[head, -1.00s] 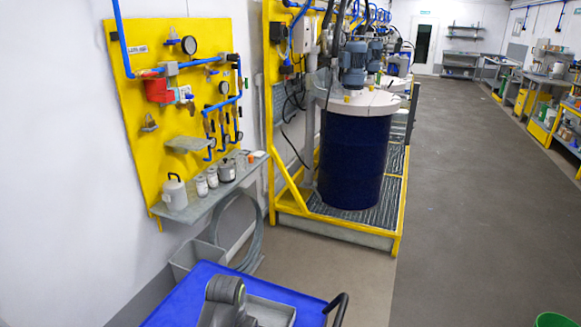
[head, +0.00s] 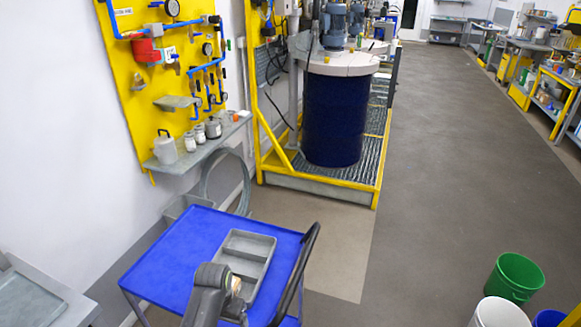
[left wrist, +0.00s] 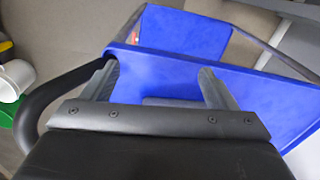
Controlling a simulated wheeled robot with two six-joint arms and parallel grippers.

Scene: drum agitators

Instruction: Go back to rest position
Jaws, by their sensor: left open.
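My left gripper shows in the left wrist view (left wrist: 160,88), with its two fingers spread apart and nothing between them. It is over the blue cart (left wrist: 275,95), close to the cart's black handle (left wrist: 50,95). In the head view a grey link of my arm stands at the bottom, in front of the cart (head: 160,262) and its grey tray (head: 262,246). The fingers cannot be made out there. My right gripper is in neither view.
A green bucket (head: 515,278) and a white bucket (head: 499,313) stand at the bottom right. A dark blue drum (head: 335,120) stands on a yellow-framed platform. A shelf (head: 200,152) with several containers hangs on the left wall.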

